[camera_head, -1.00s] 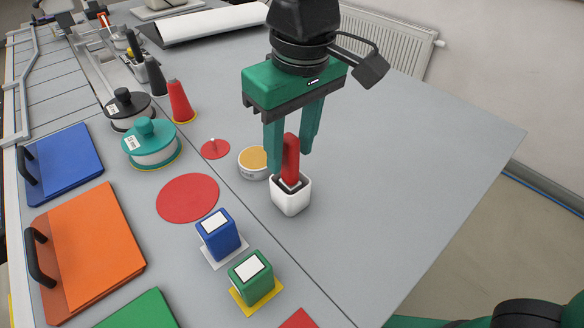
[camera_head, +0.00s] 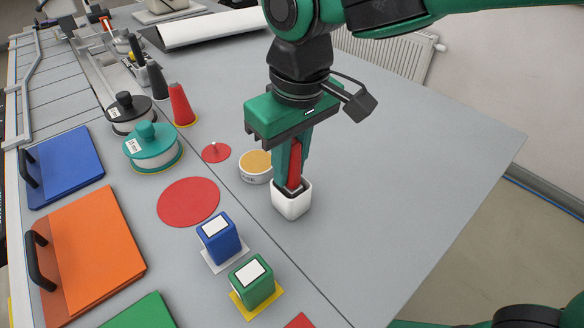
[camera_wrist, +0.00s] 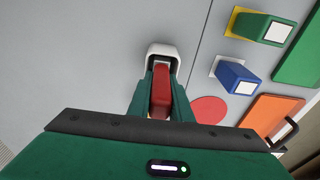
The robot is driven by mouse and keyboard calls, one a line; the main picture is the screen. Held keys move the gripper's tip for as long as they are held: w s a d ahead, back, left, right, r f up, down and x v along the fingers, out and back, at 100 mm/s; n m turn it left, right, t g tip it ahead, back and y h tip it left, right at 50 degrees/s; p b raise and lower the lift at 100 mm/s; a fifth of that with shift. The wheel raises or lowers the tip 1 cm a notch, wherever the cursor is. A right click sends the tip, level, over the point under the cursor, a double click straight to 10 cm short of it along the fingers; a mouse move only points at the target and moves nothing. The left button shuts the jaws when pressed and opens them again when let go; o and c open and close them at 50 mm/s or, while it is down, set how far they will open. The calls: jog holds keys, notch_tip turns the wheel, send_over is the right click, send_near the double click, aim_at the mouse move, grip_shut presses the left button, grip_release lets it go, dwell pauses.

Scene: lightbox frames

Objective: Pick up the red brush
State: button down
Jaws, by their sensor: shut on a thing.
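The red brush (camera_head: 295,165) stands upright with its lower end inside a white square cup (camera_head: 292,202) on the grey table. My gripper (camera_head: 291,176) points down over the cup and is shut on the brush, with a green finger on either side of it. In the wrist view the red brush (camera_wrist: 161,92) lies between the two fingers, and the white cup (camera_wrist: 162,53) shows just beyond the fingertips. The brush's lower end is hidden in the cup.
A round tub with a yellow-orange top (camera_head: 256,164) stands close left of the cup. A blue block (camera_head: 219,240) and a green block (camera_head: 252,282) stand toward the front. A red cone (camera_head: 181,104) is farther back left. The table is clear on the right.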

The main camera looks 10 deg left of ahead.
notch_tip(320, 180, up, 9)
jog(key=shift+r, duration=0.55)
jog(key=shift+s, duration=0.1)
dwell(1.5)
